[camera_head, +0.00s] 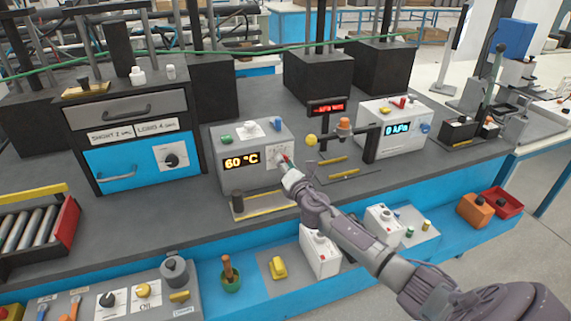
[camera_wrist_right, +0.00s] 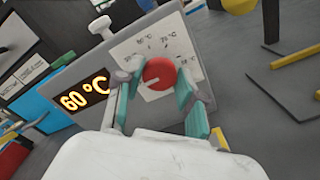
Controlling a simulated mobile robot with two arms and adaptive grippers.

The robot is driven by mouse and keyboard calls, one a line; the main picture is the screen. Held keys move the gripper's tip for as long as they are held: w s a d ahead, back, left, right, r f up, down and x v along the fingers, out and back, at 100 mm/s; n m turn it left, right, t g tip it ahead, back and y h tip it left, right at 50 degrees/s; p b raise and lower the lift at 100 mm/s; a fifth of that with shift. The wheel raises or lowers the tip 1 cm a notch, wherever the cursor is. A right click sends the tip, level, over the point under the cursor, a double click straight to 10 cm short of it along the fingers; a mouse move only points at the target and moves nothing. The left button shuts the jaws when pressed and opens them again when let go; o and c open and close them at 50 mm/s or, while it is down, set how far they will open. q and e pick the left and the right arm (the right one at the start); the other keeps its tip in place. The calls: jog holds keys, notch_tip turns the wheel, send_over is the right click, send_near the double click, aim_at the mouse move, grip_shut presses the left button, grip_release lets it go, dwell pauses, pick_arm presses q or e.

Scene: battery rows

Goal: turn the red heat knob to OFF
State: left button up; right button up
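The red heat knob (camera_wrist_right: 159,73) is on a white dial plate (camera_wrist_right: 188,50) on the front of a grey heater box (camera_head: 232,142). A white mark on the knob points to the lower left in the right wrist view. The box's display (camera_head: 242,161) reads 60 °C. My right gripper (camera_wrist_right: 159,82) has one teal-padded finger on each side of the knob, with no clear gap. Its fingers look shut on it. In the head view my right gripper (camera_head: 288,167) hides part of the knob and dial. The dial lettering is too small to read fully. My left gripper is not in view.
A grey and blue drawer cabinet (camera_head: 125,110) stands left of the heater. A white box reading 0 kPa (camera_head: 400,115) stands to the right. A yellow bar (camera_head: 265,211) lies below the heater. A lower blue shelf holds several small boxes and knobs.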

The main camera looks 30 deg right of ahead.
jog(key=o, duration=0.4)
jog(key=v, duration=1.2)
jog(key=shift+f, duration=0.1)
